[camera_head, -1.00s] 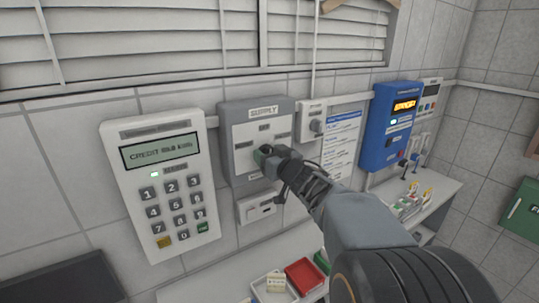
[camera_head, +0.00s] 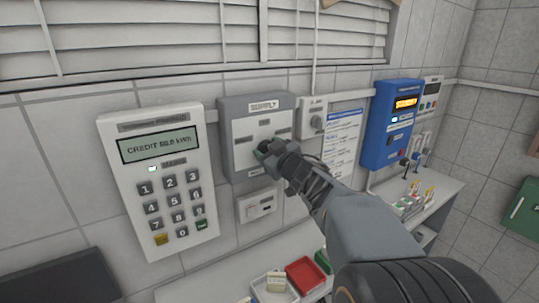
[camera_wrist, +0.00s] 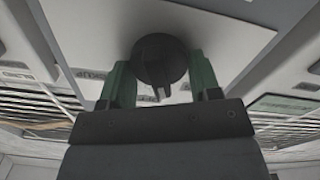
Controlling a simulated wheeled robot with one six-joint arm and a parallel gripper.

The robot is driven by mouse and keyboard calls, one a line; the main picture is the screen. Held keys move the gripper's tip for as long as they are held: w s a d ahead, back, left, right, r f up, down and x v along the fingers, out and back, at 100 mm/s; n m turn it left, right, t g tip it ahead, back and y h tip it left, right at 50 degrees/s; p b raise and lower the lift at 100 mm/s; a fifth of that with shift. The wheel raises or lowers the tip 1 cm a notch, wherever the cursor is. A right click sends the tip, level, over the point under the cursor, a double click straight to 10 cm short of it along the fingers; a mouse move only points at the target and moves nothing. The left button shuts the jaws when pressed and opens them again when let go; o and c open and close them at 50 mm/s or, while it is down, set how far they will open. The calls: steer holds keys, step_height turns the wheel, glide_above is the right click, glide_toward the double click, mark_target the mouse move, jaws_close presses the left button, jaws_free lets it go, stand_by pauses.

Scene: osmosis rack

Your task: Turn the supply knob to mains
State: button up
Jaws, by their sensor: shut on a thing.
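The supply box (camera_head: 232,178) is a grey wall box with a pale face and the label SUPPLY at its top, in the middle of the head view. Small dark labels sit around its face; they are too small to read. My gripper (camera_head: 266,150) is at the middle of this face. In the wrist view my gripper (camera_wrist: 163,88) has its two green fingers on either side of the round dark knob (camera_wrist: 160,58), shut on it. The knob is mostly hidden by my gripper in the head view, and its pointing direction is hard to tell.
A keypad meter (camera_head: 158,185) reading CREDIT hangs to the left. A small switch box (camera_head: 259,205) sits just below the supply box, and a small grey box (camera_head: 312,122) to its right. A blue unit (camera_head: 391,125) hangs farther right. Trays (camera_head: 305,275) stand on the counter below.

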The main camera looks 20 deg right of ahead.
steer(key=n+b, duration=0.2)
steer(key=n, duration=0.2)
steer(key=shift+a+f+n, duration=0.1)
steer(key=shift+f+n, duration=0.05)
steer(key=shift+n, duration=0.15)
steer(key=shift+n+b, duration=0.75)
steer(key=shift+n, duration=0.95)
steer(key=o, duration=0.9)
steer(key=shift+s, duration=0.1)
